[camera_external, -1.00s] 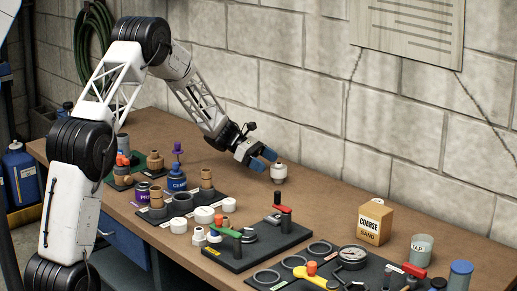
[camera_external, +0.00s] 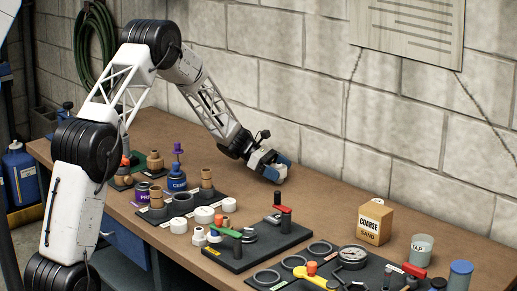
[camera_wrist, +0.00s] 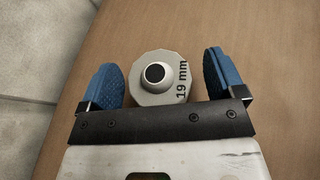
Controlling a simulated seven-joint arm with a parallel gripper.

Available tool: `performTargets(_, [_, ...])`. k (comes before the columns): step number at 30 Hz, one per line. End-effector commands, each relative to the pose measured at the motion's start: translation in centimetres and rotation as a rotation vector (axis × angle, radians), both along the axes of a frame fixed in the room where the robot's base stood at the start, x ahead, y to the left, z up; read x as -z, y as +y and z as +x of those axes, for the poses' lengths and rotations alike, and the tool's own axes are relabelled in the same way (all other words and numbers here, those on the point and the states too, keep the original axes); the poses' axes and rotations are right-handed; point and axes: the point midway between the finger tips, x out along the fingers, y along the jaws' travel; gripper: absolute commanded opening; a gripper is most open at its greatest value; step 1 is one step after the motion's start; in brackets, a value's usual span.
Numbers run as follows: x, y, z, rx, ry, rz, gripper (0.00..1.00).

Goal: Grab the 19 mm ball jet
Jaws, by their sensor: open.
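The 19 mm ball jet (camera_wrist: 163,92) is a pale grey faceted piece with a rounded nozzle and dark centre hole, marked "19 mm". In the wrist view it sits between the two blue fingers of my gripper (camera_wrist: 162,76), with a gap on each side. My gripper is open around it. In the external view my gripper (camera_external: 279,172) is low at the bench's back side, near the wall, and mostly hides the jet.
The wooden bench (camera_external: 318,200) is bare around my gripper. In front stand dark trays with fittings, white caps (camera_external: 204,215) and a green-handled valve (camera_external: 225,232). A box of coarse sand (camera_external: 374,223) stands to the right. The block wall (camera_external: 300,90) is close behind.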

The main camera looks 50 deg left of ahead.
Motion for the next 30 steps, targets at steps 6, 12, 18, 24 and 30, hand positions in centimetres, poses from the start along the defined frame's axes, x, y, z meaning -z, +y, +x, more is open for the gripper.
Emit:
performTargets(6, [0.02, -0.06, 0.02, 0.0, 0.0, 0.0, 0.88])
performTargets(12, [0.02, -0.05, 0.02, 0.0, 0.0, 0.0, 0.88])
performTargets(18, [0.01, -0.06, 0.02, 0.0, 0.0, 0.0, 0.78])
performTargets(24, [0.02, -0.05, 0.02, 0.0, 0.0, 0.0, 0.47])
performTargets(30, [0.01, -0.06, 0.02, 0.0, 0.0, 0.0, 0.35])
